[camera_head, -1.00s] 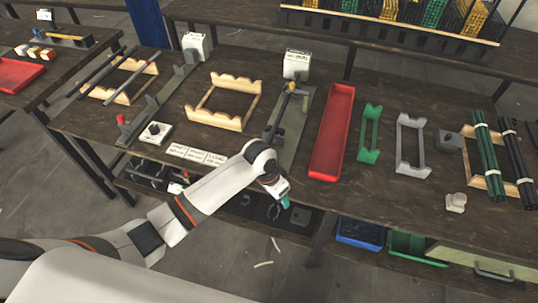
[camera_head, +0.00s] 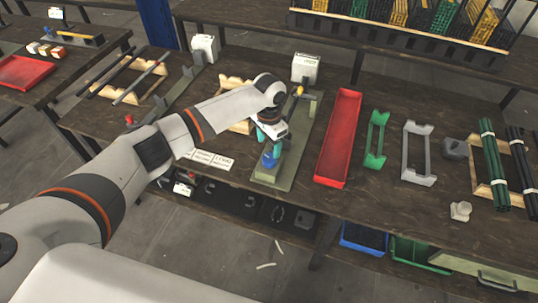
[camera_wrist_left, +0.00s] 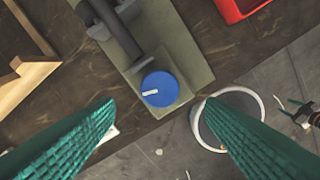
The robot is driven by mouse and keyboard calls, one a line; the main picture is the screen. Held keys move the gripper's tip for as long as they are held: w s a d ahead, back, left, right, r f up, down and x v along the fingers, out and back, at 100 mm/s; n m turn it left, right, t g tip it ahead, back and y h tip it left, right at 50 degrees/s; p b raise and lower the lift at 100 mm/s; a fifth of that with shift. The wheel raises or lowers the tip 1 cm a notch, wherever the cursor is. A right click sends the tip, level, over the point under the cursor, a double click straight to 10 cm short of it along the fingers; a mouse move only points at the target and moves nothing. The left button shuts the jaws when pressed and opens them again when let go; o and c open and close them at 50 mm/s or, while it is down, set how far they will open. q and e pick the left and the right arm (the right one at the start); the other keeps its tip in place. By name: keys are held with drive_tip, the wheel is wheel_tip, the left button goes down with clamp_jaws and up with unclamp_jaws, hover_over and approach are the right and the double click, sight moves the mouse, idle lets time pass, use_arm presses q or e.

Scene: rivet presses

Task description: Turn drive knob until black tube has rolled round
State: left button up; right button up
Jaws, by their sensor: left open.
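The blue drive knob (camera_wrist_left: 160,89) has a white pointer mark and sits at the near end of a green-grey base plate (camera_wrist_left: 193,62). The knob also shows in the head view (camera_head: 268,160), partly hidden by my left gripper. A dark tube (camera_wrist_left: 122,38) lies in holders on the same plate, beyond the knob; my arm mostly hides it in the head view. My left gripper (camera_head: 273,152) is over the knob end. In the wrist view its teal fingers (camera_wrist_left: 160,105) are wide apart, with the knob between and beyond them, and nothing is held. My right gripper is not in view.
A red tray (camera_head: 339,140) lies right of the plate, then a green holder (camera_head: 376,138) and a grey holder (camera_head: 418,152). A white box (camera_head: 305,68) stands at the plate's far end. A wooden rack with dark tubes (camera_head: 140,82) is at left.

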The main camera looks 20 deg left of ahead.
sight(269, 158)
use_arm(q)
wheel_tip(269, 158, down, 7)
idle(0.3)
drive_tip(key=c, duration=1)
drive_tip(key=shift+p, duration=0.3)
